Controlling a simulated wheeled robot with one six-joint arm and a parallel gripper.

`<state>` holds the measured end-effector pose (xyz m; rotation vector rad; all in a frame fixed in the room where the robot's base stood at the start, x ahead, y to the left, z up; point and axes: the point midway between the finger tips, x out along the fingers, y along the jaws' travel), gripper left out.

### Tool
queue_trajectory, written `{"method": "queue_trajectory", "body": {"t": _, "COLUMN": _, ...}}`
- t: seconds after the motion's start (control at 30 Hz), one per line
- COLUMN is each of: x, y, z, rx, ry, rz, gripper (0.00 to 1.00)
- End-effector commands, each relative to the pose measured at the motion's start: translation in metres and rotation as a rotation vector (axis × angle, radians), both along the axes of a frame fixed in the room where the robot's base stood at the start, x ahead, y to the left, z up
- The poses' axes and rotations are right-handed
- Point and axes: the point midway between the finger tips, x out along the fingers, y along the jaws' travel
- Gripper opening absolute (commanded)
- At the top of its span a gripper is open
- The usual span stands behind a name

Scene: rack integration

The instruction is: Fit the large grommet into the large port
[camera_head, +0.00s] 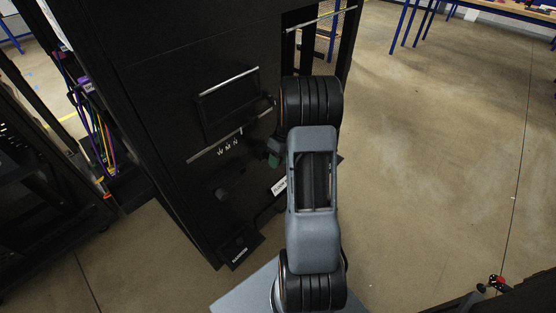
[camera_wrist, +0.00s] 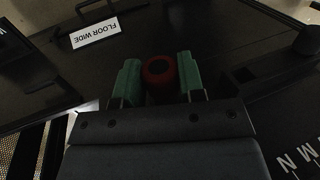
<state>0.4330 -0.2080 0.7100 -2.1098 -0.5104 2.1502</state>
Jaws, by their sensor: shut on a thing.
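My gripper (camera_wrist: 159,78) has two green fingers, one on each side of a dark red ring, the grommet (camera_wrist: 159,68). The gripper is shut on it, and its round opening shows between the fingertips. In the head view my gripper (camera_head: 273,151) is small and mostly hidden by my own arm, beside the black rack panel. I cannot make out the grommet in that view. The large port is not clearly identifiable in either view; the surface beyond the fingers is very dark.
The tall black rack (camera_head: 150,100) stands left of my arm. A shelf edge with letters (camera_head: 228,147) juts from it. A white "FLOOR WIDE" label (camera_wrist: 96,32) sits beyond the gripper at upper left. Another labelled dark piece (camera_head: 240,250) is low down. Open floor (camera_head: 440,160) lies right.

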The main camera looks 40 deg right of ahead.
Motion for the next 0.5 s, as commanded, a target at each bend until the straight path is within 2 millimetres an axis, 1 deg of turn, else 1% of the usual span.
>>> {"method": "queue_trajectory", "body": {"t": 0.3, "x": 0.0002, "y": -0.0001, "z": 0.0002, "rx": 0.000, "ry": 0.000, "rz": 0.000, "gripper": 0.03}}
{"method": "queue_trajectory", "body": {"t": 0.5, "x": 0.0037, "y": 0.0007, "z": 0.0002, "rx": 0.000, "ry": 0.000, "rz": 0.001, "gripper": 0.03}}
